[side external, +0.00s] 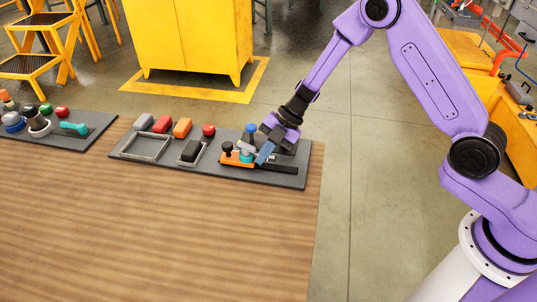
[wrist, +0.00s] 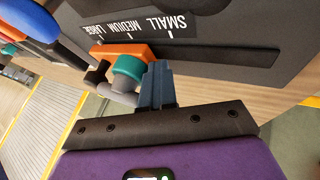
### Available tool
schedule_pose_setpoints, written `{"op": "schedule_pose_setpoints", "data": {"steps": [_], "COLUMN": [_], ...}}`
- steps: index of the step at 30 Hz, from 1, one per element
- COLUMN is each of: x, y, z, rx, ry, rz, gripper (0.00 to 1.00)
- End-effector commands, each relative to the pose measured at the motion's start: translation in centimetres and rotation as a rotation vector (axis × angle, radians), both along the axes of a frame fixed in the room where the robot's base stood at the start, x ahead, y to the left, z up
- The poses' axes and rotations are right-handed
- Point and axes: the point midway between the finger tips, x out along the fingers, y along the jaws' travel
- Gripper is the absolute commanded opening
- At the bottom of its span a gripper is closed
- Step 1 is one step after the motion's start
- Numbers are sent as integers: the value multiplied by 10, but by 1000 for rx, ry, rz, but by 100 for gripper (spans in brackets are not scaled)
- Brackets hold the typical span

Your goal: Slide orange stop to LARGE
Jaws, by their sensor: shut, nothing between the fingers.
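The orange stop (side external: 237,158) sits at the left part of a dark slot on the grey board. In the wrist view the orange stop (wrist: 122,50) lies beside the LARGE and MEDIUM words of the black label strip (wrist: 150,27), away from SMALL. A teal round part (wrist: 130,68) and a grey rod (wrist: 120,97) are close to it. My gripper (side external: 265,155) is shut and empty, low over the slot just right of the stop. In the wrist view its blue-grey fingers (wrist: 156,88) are beside the teal part; I cannot tell whether they touch. Which exact mark the stop meets is unclear.
The board (side external: 290,179) also carries a blue knob (side external: 251,129), a red button (side external: 208,130), coloured blocks, a grey frame (side external: 146,148) and a black block (side external: 191,151). A second board (side external: 88,137) is at left. The wooden table front (side external: 150,235) is clear.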

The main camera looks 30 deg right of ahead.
Motion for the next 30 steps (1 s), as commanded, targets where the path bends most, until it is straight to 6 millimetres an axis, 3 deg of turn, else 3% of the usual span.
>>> {"op": "schedule_pose_setpoints", "data": {"steps": [11,19,30], "x": [-1,-31,-33], "y": [2,-30,-73], "z": [1,1,60], "rx": [1,-1,1], "ry": [-10,-2,-7], "rz": [0,-3,-1], "gripper": [0,0,0]}}
